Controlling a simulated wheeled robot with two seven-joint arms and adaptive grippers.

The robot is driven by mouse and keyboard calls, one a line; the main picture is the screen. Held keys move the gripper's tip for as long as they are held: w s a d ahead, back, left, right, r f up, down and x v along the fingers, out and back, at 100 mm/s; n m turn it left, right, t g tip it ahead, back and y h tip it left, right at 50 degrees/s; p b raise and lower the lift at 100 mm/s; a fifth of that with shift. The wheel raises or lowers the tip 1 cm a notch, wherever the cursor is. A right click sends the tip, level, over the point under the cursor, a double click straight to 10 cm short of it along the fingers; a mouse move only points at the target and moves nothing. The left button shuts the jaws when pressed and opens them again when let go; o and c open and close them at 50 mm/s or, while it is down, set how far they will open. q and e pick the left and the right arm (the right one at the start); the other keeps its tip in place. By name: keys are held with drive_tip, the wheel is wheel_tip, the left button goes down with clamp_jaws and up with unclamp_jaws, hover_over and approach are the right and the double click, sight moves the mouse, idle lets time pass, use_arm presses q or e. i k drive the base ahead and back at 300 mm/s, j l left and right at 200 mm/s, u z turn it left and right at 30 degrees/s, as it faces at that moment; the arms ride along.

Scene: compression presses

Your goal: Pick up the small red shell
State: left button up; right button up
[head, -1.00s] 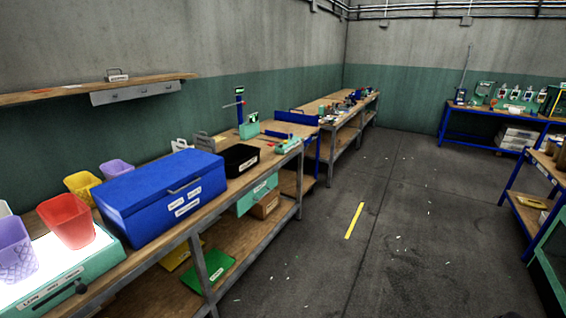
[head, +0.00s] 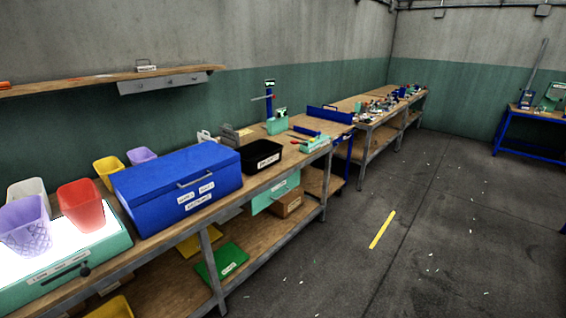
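I cannot make out a small red shell in the head view. A red cup-shaped container (head: 81,206) stands on the lit white top of a green light box (head: 70,272) at the left end of the near bench. It stands beside a purple patterned container (head: 25,228) and a whitish one (head: 28,190). Whether this red container is the shell, I cannot tell. Neither of my grippers shows in the view.
A blue lidded box (head: 175,188) and a black bin (head: 260,155) stand on the near bench (head: 290,160). Yellow (head: 108,170) and purple (head: 142,156) containers stand behind the box. A wall shelf (head: 100,80) hangs above. The floor (head: 400,230) to the right is open.

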sight(80, 200)
drive_tip(key=u, duration=1.4)
